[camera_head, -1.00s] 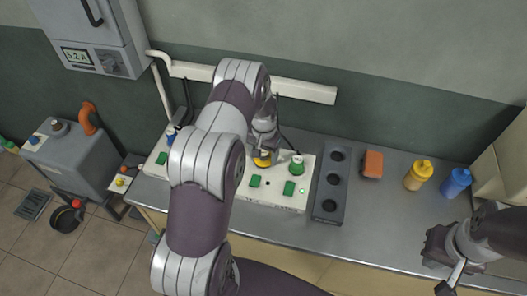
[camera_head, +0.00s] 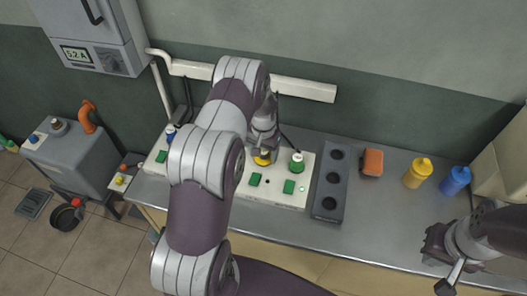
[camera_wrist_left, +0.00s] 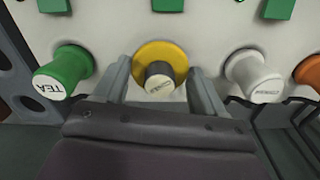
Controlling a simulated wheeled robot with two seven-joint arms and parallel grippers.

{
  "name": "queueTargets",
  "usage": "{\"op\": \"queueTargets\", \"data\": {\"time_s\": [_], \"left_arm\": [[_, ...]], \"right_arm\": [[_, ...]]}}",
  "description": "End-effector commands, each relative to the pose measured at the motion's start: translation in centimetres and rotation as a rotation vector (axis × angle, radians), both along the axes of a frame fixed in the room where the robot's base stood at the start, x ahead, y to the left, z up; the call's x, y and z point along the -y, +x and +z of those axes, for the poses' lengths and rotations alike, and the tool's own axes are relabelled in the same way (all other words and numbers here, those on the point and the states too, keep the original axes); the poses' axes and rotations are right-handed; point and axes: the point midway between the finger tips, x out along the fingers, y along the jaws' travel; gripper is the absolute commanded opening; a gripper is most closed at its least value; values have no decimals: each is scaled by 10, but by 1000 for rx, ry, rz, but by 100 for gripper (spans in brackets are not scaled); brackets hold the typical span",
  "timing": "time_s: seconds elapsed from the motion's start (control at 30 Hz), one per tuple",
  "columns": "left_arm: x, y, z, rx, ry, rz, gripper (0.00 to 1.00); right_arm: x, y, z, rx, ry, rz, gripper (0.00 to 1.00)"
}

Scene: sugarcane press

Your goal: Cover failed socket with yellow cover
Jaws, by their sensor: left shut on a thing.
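The yellow cover (camera_wrist_left: 173,47) is a round disc with a short grey knob, whose label I cannot read. In the left wrist view it sits against the white socket panel (camera_wrist_left: 110,20), between the two fingers of my left gripper (camera_wrist_left: 160,82), which is shut on it.
A green plug marked TEA (camera_wrist_left: 62,72) and a white plug (camera_wrist_left: 253,75) flank the cover. Right of the panel are a dark rack with round holes (camera_head: 323,203), an orange block (camera_head: 373,162), a yellow bottle (camera_head: 418,173) and a blue bottle (camera_head: 455,181). The front right table is clear.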

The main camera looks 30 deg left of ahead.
Motion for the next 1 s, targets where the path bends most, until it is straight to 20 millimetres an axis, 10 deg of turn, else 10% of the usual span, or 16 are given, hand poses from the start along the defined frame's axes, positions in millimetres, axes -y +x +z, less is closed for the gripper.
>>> {"op": "queueTargets", "data": {"time_s": [1.0], "left_arm": [[0,0,-13,1,0,0,41]], "right_arm": [[0,0,-11,0,0,0,0]]}}
